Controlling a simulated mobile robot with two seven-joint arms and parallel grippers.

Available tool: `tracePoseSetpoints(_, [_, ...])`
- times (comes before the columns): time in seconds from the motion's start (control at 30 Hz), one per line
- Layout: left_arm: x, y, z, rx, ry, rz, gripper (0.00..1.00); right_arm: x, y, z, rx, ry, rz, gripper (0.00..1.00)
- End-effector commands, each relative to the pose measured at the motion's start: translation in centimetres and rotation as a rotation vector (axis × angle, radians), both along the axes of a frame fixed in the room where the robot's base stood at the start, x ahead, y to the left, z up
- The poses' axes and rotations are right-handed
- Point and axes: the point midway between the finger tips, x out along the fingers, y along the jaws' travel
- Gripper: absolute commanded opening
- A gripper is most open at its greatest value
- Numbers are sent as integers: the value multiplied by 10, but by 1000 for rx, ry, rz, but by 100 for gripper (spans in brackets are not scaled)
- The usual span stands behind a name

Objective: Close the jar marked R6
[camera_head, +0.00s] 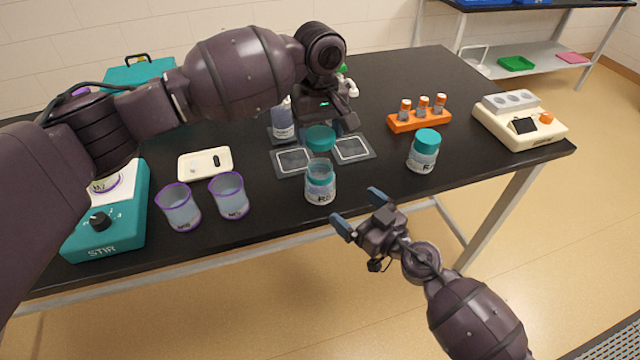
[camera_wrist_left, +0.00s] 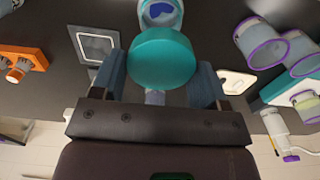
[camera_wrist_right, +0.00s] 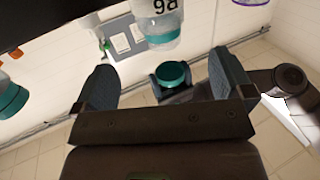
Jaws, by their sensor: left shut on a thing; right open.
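The jar marked R6 (camera_head: 320,188) stands upright and uncovered near the front edge of the black table. Its open mouth shows in the left wrist view (camera_wrist_left: 160,12), and its label shows upside down in the right wrist view (camera_wrist_right: 155,22). My left gripper (camera_head: 324,118) is shut on a teal lid (camera_head: 320,138), just behind and above the jar, apart from it. The lid sits between both fingers in the left wrist view (camera_wrist_left: 162,57). My right gripper (camera_head: 358,212) is open and empty, in front of the table edge, right of and lower than the jar.
A second jar with a teal lid on (camera_head: 423,152) stands to the right. Two purple-rimmed beakers (camera_head: 230,196) stand left of R6. A white tray (camera_head: 205,163), an orange rack of vials (camera_head: 419,121), a cream device (camera_head: 520,122) and a teal stirrer (camera_head: 120,225) stand around.

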Motion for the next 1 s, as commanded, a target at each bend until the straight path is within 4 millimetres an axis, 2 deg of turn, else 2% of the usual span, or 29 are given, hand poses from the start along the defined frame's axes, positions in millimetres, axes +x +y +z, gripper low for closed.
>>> tracePoseSetpoints(0.7, [0,0,0,0,0,-1,46,76,65,0,1,0,0,98])
tracePoseSetpoints(1.0, [0,0,0,0,0,-1,46,89,76,0,-1,-1,0,98])
